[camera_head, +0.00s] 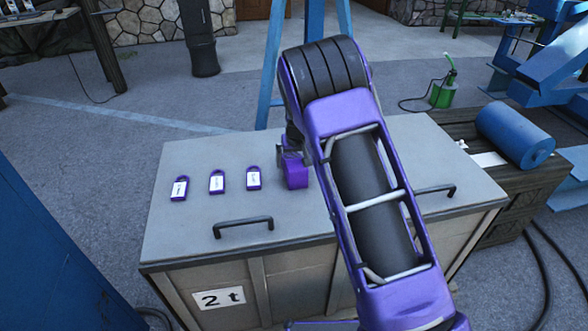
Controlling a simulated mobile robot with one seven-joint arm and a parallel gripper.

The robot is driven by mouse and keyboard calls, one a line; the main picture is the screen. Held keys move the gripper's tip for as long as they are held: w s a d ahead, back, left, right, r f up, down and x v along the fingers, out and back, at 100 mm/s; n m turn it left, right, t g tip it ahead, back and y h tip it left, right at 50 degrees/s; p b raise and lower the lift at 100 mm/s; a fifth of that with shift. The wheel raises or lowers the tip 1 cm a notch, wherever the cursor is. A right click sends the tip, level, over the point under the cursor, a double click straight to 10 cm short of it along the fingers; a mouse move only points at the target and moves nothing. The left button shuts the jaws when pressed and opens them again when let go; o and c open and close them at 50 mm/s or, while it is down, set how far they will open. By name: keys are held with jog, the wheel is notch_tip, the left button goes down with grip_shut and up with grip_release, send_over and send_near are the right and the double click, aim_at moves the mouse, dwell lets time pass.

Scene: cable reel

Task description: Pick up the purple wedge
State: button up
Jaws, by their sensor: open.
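A small purple block, which looks like the purple wedge (297,174), shows on the grey lid of the crate (190,232), just left of my arm. My gripper (292,152) is at the end of the purple and black arm and reaches down right at this block. The arm hides part of the gripper, and its fingers are too small to make out clearly. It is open. I cannot tell whether the fingers are around the block or just above it, or whether they touch it.
Three purple padlock-shaped tags with white labels, including the left one (180,188), lie on the lid's left. Black handles (243,224) stand up from the lid. A blue roller (514,135) is at the right. The lid's front left is clear.

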aim_at(294, 158)
grip_shut()
dwell(0.4)
jog(key=shift+r, duration=0.25)
notch_tip(294, 158, up, 10)
jog(key=shift+f+p, duration=0.1)
jog(key=shift+p, duration=0.65)
